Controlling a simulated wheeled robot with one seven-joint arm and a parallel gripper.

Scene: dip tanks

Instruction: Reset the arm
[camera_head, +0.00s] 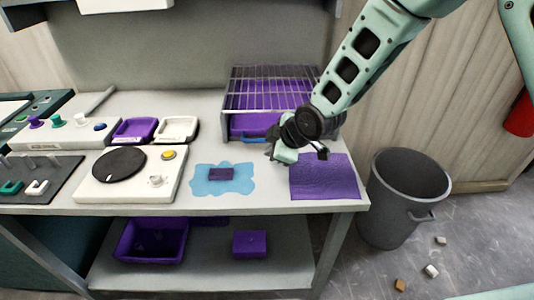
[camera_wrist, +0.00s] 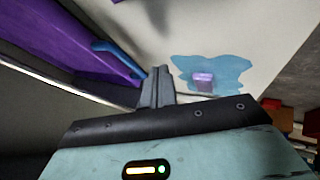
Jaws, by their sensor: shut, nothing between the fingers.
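My gripper (camera_head: 272,152) is at the end of my pale green arm, low over the right part of the bench, in front of the wire-topped purple box (camera_head: 262,124). In the wrist view my gripper (camera_wrist: 160,72) has its two grey fingers together with nothing between them. A small purple block (camera_head: 221,174) lies on a light blue splash-shaped mat (camera_head: 202,185) left of my gripper. The block also shows in the wrist view (camera_wrist: 203,79), apart from the fingers. My arm hides part of the rack's right side.
A purple cloth (camera_head: 325,180) lies at the bench's right end. A grey bin (camera_head: 408,195) stands on the floor to the right. A white unit with a black disc (camera_head: 119,163) and two small trays (camera_head: 135,130) are on the left. A purple tub (camera_head: 150,242) is on the lower shelf.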

